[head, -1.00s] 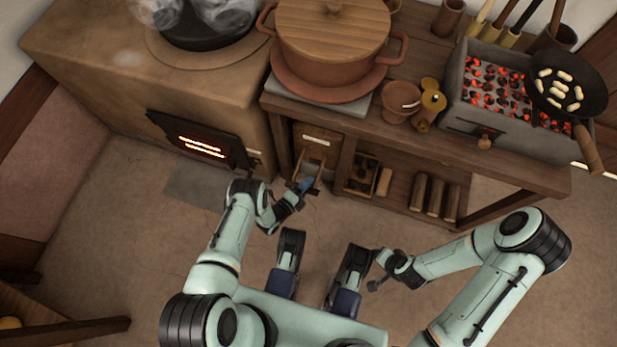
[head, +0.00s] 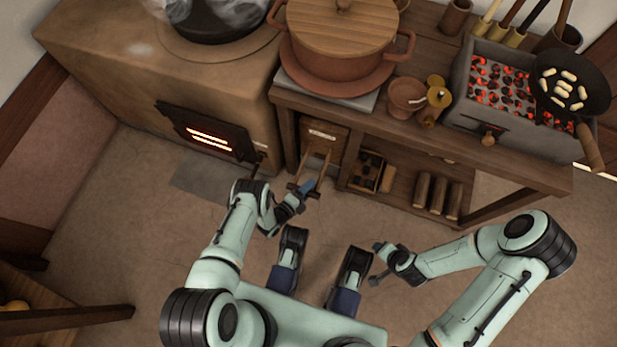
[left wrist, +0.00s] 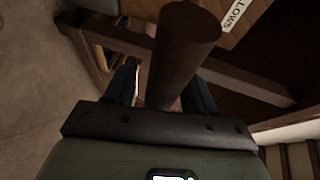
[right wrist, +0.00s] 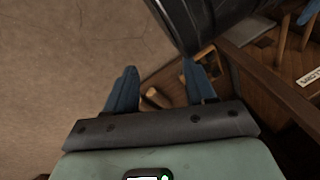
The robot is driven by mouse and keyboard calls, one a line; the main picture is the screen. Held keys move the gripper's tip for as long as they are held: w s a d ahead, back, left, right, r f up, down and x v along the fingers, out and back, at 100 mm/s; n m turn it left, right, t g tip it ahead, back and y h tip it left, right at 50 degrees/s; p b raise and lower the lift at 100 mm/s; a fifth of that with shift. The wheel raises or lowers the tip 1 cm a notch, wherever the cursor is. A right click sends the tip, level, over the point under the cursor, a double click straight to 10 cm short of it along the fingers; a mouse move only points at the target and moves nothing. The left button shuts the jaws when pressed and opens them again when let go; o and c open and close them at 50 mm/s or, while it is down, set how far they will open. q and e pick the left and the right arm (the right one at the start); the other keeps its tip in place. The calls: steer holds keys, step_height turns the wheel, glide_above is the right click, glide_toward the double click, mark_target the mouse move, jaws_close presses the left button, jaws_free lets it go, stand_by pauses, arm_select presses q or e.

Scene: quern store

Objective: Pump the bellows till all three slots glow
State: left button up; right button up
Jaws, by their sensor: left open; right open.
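The bellows box (head: 323,132) sits under the table beside the stove, with a pale label on its front. Two wooden rods run out from it to a crossbar handle (head: 301,190). My left gripper (head: 306,188) is at this handle. In the left wrist view, the round dark wooden bar (left wrist: 185,50) stands between the open fingers (left wrist: 165,85); contact cannot be told. The stove door (head: 207,135) shows two bright orange slots; a third lit slot cannot be made out. My right gripper (head: 378,248) is open and empty above the floor, also in the right wrist view (right wrist: 160,85).
The table (head: 520,175) holds a lidded pot (head: 335,60), clay cups, a charcoal brazier (head: 465,105) and a pan (head: 590,95). Its lower shelf holds a small crate (head: 368,172) and several logs (head: 438,195).

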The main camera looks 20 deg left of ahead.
arm_select(q)
steer(key=p+v, duration=0.3)
steer(key=v, duration=1)
steer(key=shift+p, duration=0.3)
arm_select(e)
steer(key=s+a+r+g, duration=0.1)
steer(key=s+a+r, duration=0.1)
steer(key=s+r, duration=0.2)
steer(key=shift+a+r+y, duration=0.25)
steer(key=shift+a+y, duration=0.15)
arm_select(q)
steer(key=shift+s+a, duration=0.1)
steer(key=shift+a, duration=0.05)
